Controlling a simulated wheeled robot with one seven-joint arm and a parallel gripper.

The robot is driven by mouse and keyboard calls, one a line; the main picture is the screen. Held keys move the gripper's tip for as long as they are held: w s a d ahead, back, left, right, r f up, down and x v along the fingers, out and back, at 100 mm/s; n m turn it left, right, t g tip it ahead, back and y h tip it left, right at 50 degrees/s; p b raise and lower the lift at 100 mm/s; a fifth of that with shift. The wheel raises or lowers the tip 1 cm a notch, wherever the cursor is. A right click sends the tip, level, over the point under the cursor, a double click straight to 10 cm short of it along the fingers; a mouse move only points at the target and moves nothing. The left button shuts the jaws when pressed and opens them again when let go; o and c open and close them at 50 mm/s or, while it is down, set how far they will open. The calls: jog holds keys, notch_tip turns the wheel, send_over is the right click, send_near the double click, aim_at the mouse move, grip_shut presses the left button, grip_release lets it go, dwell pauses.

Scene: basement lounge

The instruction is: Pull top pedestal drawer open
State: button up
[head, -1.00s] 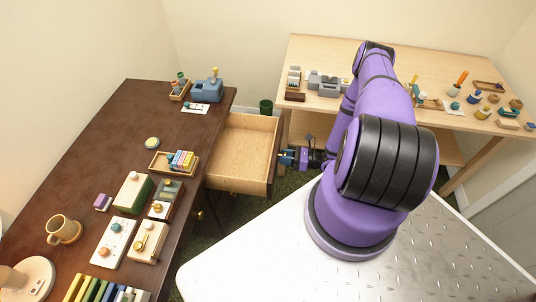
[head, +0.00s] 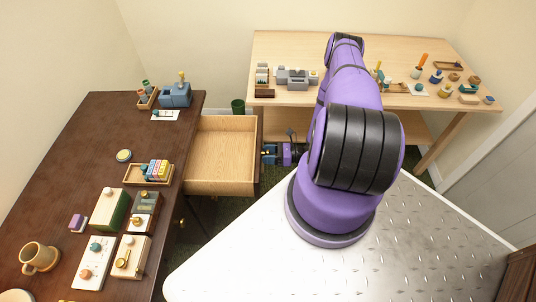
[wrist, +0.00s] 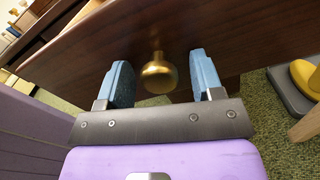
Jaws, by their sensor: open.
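The top pedestal drawer (head: 222,160) of the dark wood desk (head: 75,145) stands pulled well out, and its pale wooden inside is empty. Its dark front (wrist: 225,40) fills much of the wrist view, with a round brass knob (wrist: 158,74) on it. My gripper (wrist: 161,82) is open, its two blue fingers on either side of the knob with visible gaps. In the head view my gripper (head: 270,154) is small, close outside the drawer front. The knob is hidden there.
The desk top holds a mug (head: 39,257), a crayon tray (head: 148,174) and several boxes. A light workbench (head: 385,97) with many small things stands behind my arm. Green carpet (wrist: 270,125) shows beside the drawer front.

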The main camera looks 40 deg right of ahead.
jog(key=v, duration=1)
jog(key=shift+s+d, duration=0.25)
